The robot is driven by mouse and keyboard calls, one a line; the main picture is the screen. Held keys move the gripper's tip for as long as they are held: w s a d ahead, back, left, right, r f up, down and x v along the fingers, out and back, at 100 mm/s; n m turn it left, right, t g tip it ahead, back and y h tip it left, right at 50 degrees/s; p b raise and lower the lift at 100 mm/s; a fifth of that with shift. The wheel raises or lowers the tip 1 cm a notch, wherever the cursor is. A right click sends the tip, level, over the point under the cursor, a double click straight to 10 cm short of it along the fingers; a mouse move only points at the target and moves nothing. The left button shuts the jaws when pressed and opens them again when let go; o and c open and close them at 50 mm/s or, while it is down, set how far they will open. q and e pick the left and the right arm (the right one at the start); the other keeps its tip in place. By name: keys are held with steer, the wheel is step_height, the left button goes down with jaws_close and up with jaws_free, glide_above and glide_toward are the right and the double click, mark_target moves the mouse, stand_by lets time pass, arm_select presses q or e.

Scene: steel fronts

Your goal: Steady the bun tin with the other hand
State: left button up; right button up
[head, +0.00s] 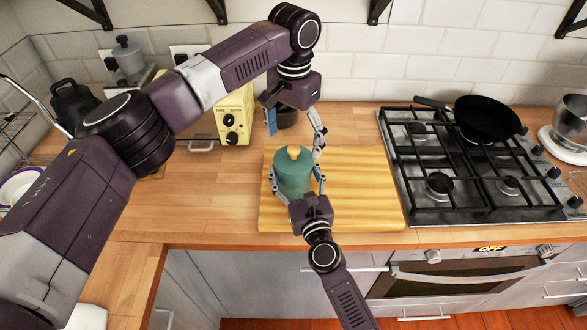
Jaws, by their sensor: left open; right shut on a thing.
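The bun tin (291,171) is a green round tin with a pale wooden knob on its lid. It stands upright on the wooden board (362,190). My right gripper (297,184) reaches it from the front and is shut on the tin, with a finger on each side. My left gripper (295,137) is open above and just behind the tin, pointing down. One of its fingers hangs near the tin's right rear; I cannot tell whether it touches.
A small dark pot (286,117) stands behind the tin. A yellow toaster (236,115) is to the left. The gas hob (470,170) with a black pan (487,118) is to the right. The board's right half is clear.

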mark_target(294, 148)
arm_select(q)
steer(key=shift+f, duration=2.4)
steer(key=c, duration=1.2)
steer(key=shift+c, duration=0.2)
